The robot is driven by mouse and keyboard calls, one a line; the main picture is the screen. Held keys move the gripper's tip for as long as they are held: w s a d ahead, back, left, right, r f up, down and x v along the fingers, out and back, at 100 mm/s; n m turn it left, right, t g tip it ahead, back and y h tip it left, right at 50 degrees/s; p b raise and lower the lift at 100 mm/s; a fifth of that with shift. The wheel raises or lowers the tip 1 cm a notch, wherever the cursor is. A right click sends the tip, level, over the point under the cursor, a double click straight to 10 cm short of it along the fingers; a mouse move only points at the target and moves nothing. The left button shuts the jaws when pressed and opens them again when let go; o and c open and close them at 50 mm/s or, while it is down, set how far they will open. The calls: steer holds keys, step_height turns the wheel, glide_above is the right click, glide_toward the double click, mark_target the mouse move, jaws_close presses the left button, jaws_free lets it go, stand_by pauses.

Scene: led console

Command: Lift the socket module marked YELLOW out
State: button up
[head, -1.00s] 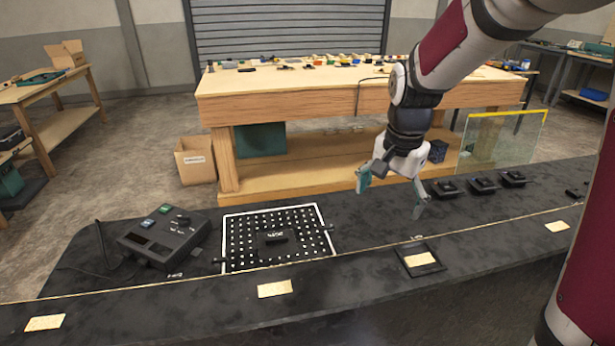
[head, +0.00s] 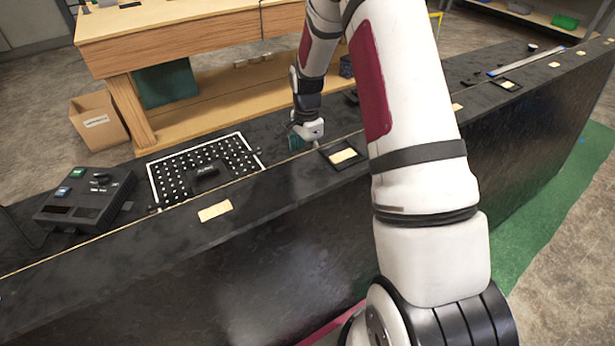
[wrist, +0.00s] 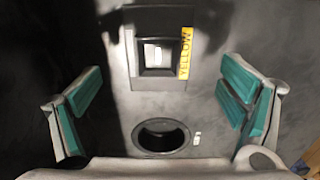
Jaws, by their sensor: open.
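The socket module marked YELLOW (wrist: 158,98) shows in the wrist view as a grey piece with a dark square opening and a yellow label (wrist: 185,53) reading YELLOW beside it. A dark round opening (wrist: 161,136) lies below the square one. My gripper (wrist: 160,74) is open, with one teal-padded finger on each side of the module and visible gaps between pads and module. In the head view my gripper (head: 301,141) is low over the black counter; the module is not discernible there, hidden by the gripper and arm.
The black counter (head: 270,215) carries a white-dotted board (head: 164,178) with a black block on it and a control box (head: 88,200) at left. A black frame with a cream label (head: 343,156) lies right of my gripper. A wooden bench (head: 180,45) stands behind.

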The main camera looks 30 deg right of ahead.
steer(key=shift+s+d+f, duration=0.1)
steer(key=shift+f, duration=2.25)
steer(key=shift+s, duration=0.1)
steer(key=c, duration=1.6)
steer(key=shift+c, duration=1.1)
steer(key=shift+f, duration=0.1)
